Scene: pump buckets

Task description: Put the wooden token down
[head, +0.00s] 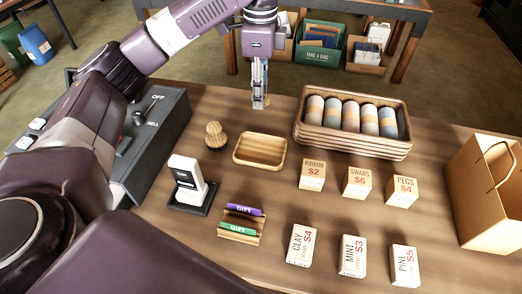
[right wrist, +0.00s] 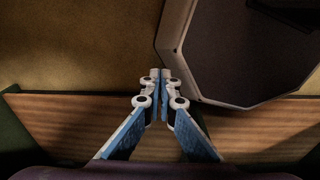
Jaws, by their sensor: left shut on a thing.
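My left gripper (head: 260,92) points down over the back part of the wooden counter. It is shut on a small tan piece, the wooden token (head: 261,103), which is mostly hidden between the fingertips. The token is behind the small wooden tray (head: 237,160) and left of the rack of rolls. I cannot tell whether it touches the counter. My right gripper (right wrist: 160,75) shows in the right wrist view with its fingertips together and nothing visible between them.
A wooden rack (head: 352,142) holds several banded rolls. Priced boxes, including a ribbon box (head: 312,176), stand at front right, beside a paper bag (head: 488,195). A round brush (head: 215,136), white card reader (head: 188,180) and gift-card holder (head: 240,227) stand left of centre.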

